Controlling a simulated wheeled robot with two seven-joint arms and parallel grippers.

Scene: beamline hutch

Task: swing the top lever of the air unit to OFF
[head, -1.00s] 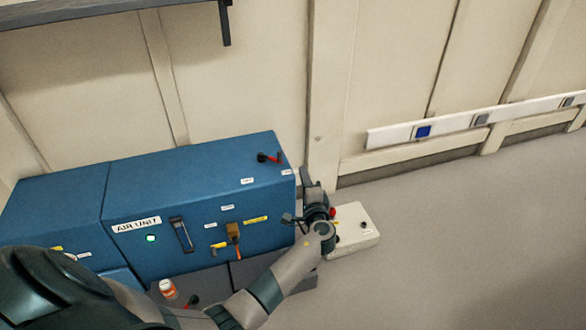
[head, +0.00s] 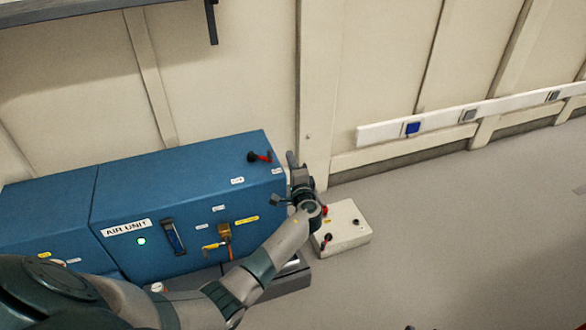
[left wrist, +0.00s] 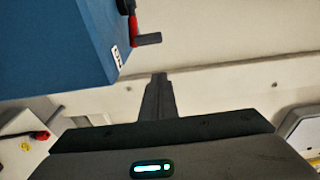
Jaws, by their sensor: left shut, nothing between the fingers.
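The blue air unit (head: 180,200) stands at the left against the wall. Its top lever (head: 262,157), red with a black knob, sits near the back right of the top. Two small white labels lie in front of it, too small to read. My left gripper (head: 291,159) is just beyond the unit's right edge, to the right of the lever and apart from it. In the left wrist view its fingers (left wrist: 158,92) are together and empty. The red and black lever (left wrist: 133,28) shows there above and left of the fingertips. My right gripper is out of view.
A white box with red and black knobs (head: 342,228) stands on the floor right of the unit, close to my left wrist. The unit's front carries a yellow-handled valve (head: 224,235). A socket rail (head: 440,121) runs along the wall.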

